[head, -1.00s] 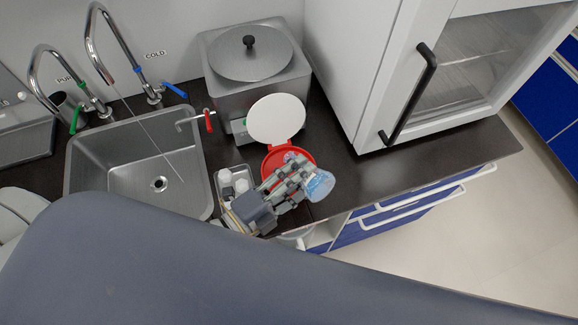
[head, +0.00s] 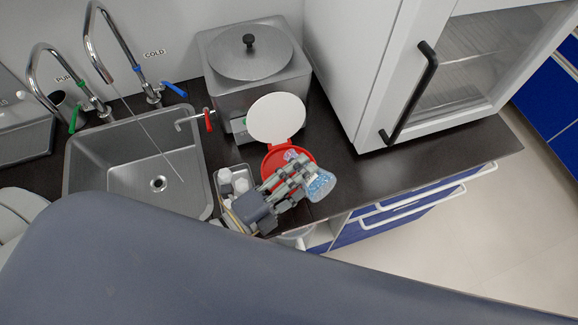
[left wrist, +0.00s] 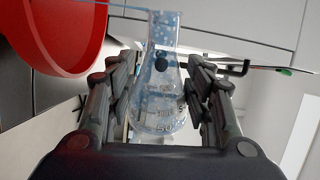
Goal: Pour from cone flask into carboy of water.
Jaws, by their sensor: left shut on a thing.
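My left gripper (head: 300,182) is shut on the clear cone flask (head: 320,185), which holds pale blue speckled liquid. In the left wrist view the flask (left wrist: 158,95) is between the fingers, its neck toward the picture top. In the head view it lies tilted, wide base to the right. A round container with a red rim (head: 272,160) and an open white lid (head: 277,118) is just left of and behind the gripper. A pinkish-blue patch shows inside the rim. I cannot tell for sure that this is the carboy. My right gripper is not in view.
A steel tank (head: 262,85) with a red-handled tap stands behind. A steel sink (head: 140,165) and a small tray of white bottles (head: 233,184) are to the left. A white glass-door cabinet (head: 375,70) stands to the right. Dark counter (head: 420,160) is free at right.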

